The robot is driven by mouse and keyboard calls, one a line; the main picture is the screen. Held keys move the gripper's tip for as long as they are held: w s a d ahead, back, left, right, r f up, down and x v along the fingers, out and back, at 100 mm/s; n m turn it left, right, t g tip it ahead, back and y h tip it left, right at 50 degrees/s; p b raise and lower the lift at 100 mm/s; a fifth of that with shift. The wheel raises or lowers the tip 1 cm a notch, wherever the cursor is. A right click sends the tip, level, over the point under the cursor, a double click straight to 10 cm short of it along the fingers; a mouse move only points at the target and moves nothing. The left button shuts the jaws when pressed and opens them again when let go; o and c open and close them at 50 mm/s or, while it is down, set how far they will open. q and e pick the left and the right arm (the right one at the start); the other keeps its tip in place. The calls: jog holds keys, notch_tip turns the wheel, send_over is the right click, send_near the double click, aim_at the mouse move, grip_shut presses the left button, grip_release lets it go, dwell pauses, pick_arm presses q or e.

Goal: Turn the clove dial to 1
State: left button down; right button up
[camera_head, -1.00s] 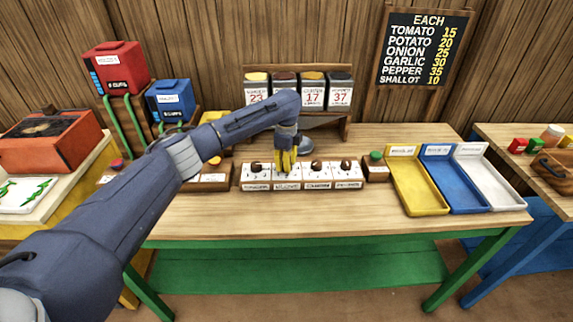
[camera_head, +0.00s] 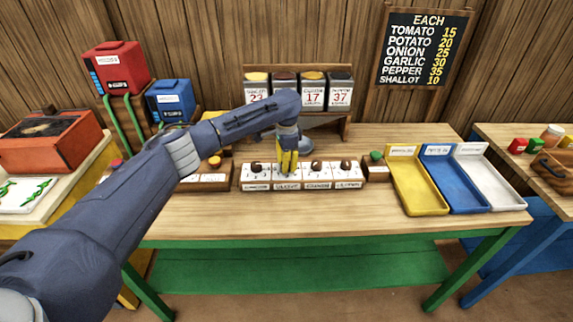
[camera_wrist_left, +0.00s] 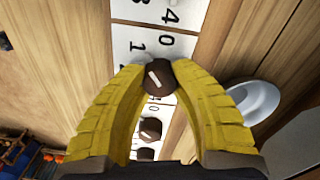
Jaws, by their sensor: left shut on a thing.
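The clove dial is the second from the left in a row of white dial plates on the table. Its plate (camera_head: 281,183) shows below my left gripper (camera_head: 287,168). In the left wrist view its dark brown knob (camera_wrist_left: 158,80) sits between the two yellow fingertips. My left gripper (camera_wrist_left: 158,68) is shut on this knob from above. The knob has a pale pointer mark, slanted in the wrist view. Printed digits show around it, partly covered by the fingers; I cannot tell which one the mark points at. My right gripper is in no view.
The cumin knob (camera_head: 317,166) and another knob (camera_head: 345,166) stand close on the right, one knob (camera_head: 256,168) on the left. A green button box (camera_head: 376,172) is beside the row. Spice canisters (camera_head: 312,97) stand behind. The table front is clear.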

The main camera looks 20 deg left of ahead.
pick_arm(q)
jog(key=shift+n, duration=0.6)
jog(key=c, duration=0.9)
grip_release()
notch_tip(320, 180, up, 12)
dwell(0.3)
